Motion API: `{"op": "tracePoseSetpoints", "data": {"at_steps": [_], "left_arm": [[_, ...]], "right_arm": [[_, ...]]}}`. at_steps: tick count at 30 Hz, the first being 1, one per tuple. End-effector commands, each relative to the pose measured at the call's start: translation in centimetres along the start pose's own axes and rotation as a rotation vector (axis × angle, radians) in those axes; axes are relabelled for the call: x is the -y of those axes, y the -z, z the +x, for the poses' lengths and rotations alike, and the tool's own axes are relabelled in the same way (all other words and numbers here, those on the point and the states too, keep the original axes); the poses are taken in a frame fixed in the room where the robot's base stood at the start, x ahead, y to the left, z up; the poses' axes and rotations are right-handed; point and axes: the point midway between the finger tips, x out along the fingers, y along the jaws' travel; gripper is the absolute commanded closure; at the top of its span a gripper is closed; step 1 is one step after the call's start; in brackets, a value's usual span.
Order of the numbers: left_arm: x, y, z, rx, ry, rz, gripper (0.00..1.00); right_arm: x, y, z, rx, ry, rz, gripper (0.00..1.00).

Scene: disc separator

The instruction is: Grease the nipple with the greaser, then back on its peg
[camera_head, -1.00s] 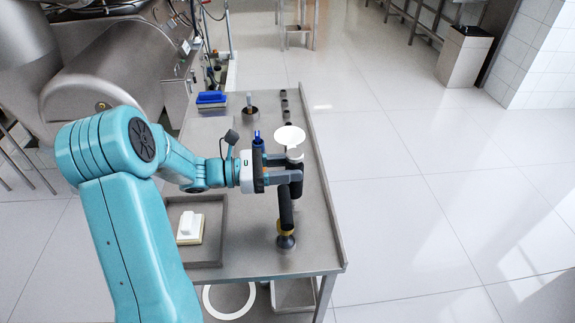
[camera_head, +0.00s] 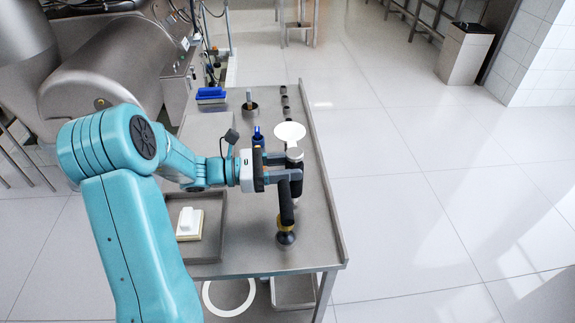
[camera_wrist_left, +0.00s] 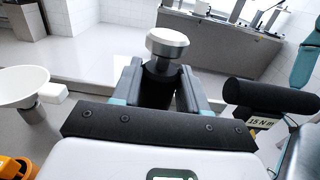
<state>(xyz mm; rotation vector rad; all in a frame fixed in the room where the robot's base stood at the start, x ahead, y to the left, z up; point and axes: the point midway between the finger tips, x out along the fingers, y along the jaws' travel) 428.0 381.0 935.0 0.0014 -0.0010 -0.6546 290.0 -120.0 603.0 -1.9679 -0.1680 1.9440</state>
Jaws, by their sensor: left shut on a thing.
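My left gripper (camera_head: 290,166) comes in from the left above the bench. Its jaws are shut on an upright black cylinder with a round silver cap, which I take for the greaser (camera_head: 294,154). In the left wrist view the silver cap (camera_wrist_left: 167,42) stands above the two fingers, with the black body between them. The lower part of this tool is partly hidden. I cannot make out the nipple or the peg. My right gripper is not in view.
A black-handled tool with a yellow collar (camera_head: 286,212) stands close on the near side; its label reads 15 N m in the left wrist view (camera_wrist_left: 262,121). A white disc (camera_head: 290,132) is just beyond. A tray (camera_head: 208,252) holds a white block (camera_head: 188,221). Floor right of the bench is clear.

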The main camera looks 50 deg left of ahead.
Motion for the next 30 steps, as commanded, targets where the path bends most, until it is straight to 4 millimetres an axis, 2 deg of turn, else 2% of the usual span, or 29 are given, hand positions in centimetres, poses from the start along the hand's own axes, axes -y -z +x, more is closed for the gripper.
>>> {"op": "tracePoseSetpoints", "data": {"at_steps": [23,24,26,27,30], "left_arm": [[-0.1,1.4,-0.1,-0.002,-0.002,0.002,1.0],[-0.1,1.3,-0.1,-0.002,-0.002,0.002,0.5],[-0.1,1.2,-0.1,-0.002,-0.002,0.002,0.3],[0.0,1.2,0.0,-0.002,-0.002,0.002,0.27],[0.0,1.2,0.0,-0.002,-0.002,0.001,0.27]], "right_arm": [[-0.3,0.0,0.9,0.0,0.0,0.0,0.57],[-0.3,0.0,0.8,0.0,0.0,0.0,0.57],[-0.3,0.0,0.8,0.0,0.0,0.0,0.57],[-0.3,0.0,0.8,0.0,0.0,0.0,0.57],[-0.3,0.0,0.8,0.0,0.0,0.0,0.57]]}}
